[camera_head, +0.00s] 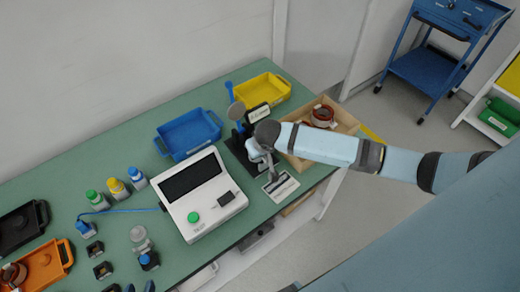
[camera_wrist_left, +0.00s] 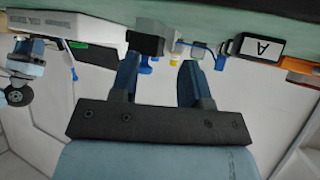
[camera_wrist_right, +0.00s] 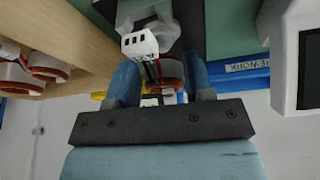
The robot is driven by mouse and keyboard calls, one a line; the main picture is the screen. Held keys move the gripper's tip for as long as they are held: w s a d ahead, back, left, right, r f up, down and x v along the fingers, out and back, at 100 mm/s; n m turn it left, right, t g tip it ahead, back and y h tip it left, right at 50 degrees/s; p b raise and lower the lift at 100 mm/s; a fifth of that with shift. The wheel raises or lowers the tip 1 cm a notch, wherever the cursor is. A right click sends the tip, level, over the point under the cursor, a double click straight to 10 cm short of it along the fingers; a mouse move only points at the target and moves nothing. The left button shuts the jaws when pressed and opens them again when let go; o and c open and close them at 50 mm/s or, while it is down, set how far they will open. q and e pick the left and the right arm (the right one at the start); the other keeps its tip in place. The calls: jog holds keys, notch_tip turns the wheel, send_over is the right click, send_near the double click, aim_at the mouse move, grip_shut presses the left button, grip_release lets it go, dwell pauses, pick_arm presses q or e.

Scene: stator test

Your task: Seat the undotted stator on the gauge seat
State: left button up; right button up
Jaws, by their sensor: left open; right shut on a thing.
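My right gripper (camera_wrist_right: 162,82) is shut on a copper-and-red stator (camera_wrist_right: 172,70) with a white connector (camera_wrist_right: 140,43) and wires. No dot can be made out on it. A grey fixture part (camera_wrist_right: 152,12) on a black base is just beyond the stator in the right wrist view; I cannot tell whether they touch. In the head view my right arm hides most of the black fixture (camera_head: 238,150) with a blue handle, and the gauge seat cannot be made out clearly. My left gripper (camera_head: 140,287) is open and empty at the bottom edge; its fingers show in the left wrist view (camera_wrist_left: 160,85).
A wooden box (camera_head: 345,119) with stators stands at right. A blue tray (camera_head: 160,140), yellow tray (camera_head: 262,77) and white tester (camera_head: 205,225) surround the fixture. An orange tray (camera_head: 60,254) holds a stator. Bottles and small black blocks crowd the left. A printed card (camera_head: 281,186) lies near the front edge.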

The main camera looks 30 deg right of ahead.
jog(key=shift+f, duration=0.15)
jog(key=shift+f, duration=0.7)
jog(key=shift+f, duration=0.15)
jog(key=shift+s+f, duration=0.15)
jog(key=shift+f, duration=0.25)
jog(key=o, duration=1.1)
jog(key=shift+a+f, duration=0.1)
jog(key=shift+a, duration=0.05)
jog(key=shift+c, duration=0.2)
jog(key=shift+d+f, duration=0.1)
jog(key=shift+d, duration=0.1)
jog(key=shift+s, duration=0.1)
jog(key=w+v, duration=0.1)
jog(key=v, duration=1.3)
jog(key=shift+a+r, duration=0.3)
jog(key=shift+a, duration=0.05)
